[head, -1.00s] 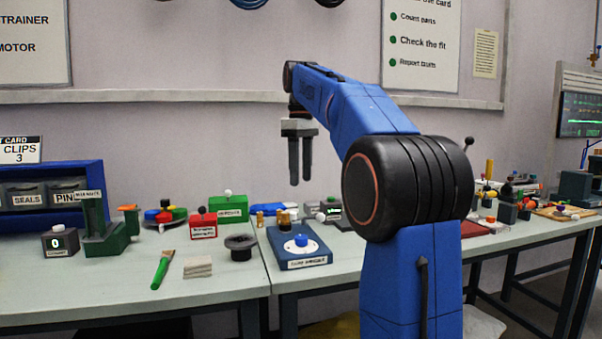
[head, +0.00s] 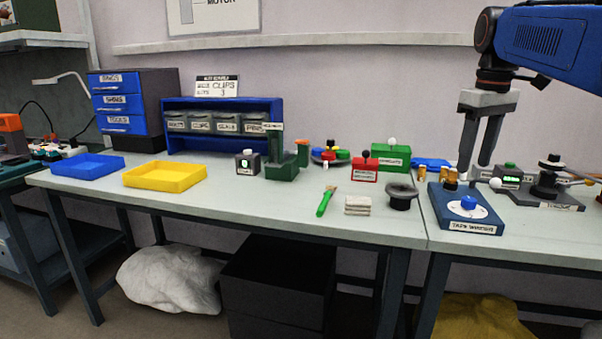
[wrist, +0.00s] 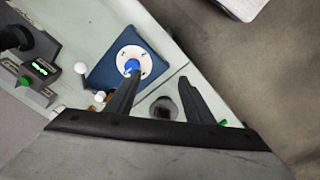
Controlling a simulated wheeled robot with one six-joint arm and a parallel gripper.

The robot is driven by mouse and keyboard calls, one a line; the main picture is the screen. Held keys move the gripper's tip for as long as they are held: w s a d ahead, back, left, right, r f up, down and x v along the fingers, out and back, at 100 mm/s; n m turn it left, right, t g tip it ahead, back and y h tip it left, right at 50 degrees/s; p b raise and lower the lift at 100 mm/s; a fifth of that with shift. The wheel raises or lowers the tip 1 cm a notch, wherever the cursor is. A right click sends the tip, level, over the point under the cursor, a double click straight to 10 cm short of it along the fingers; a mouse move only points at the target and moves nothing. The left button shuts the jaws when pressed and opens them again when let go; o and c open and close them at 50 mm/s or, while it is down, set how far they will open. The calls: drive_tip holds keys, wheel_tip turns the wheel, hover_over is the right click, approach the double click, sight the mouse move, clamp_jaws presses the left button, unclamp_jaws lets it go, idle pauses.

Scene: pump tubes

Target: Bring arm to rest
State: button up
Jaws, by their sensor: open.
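My gripper (head: 477,165) hangs from my blue arm at the right of the head view, fingers pointing down. Its two fingers are apart with nothing held between them. It is above the bench, near a blue base with a white dial and blue knob (head: 468,204). In the wrist view the two fingers (wrist: 157,88) also stand apart, with the dial base (wrist: 118,62) beyond them. Part of my arm is out of the head view.
A black round cup (head: 401,196), a folded cloth (head: 358,205) and a green brush (head: 325,202) lie left of the dial base. A yellow tray (head: 165,177) and a blue tray (head: 87,165) sit farther left. A black device (head: 549,187) stands on the right.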

drive_tip(key=s+a+f+m+t, duration=0.1)
drive_tip(key=s+a+f, duration=0.2)
drive_tip(key=s+f, duration=0.5)
drive_tip(key=s+a+f+m+t, duration=0.1)
drive_tip(key=s+a+f+m, duration=0.1)
drive_tip(key=s+f, duration=0.5)
drive_tip(key=s+a+f+m+t, duration=0.1)
drive_tip(key=s+a+f, duration=0.4)
drive_tip(key=f, duration=0.9)
drive_tip(key=s, duration=0.3)
drive_tip(key=shift+s+f+t, duration=0.2)
drive_tip(key=shift+s+t, duration=0.1)
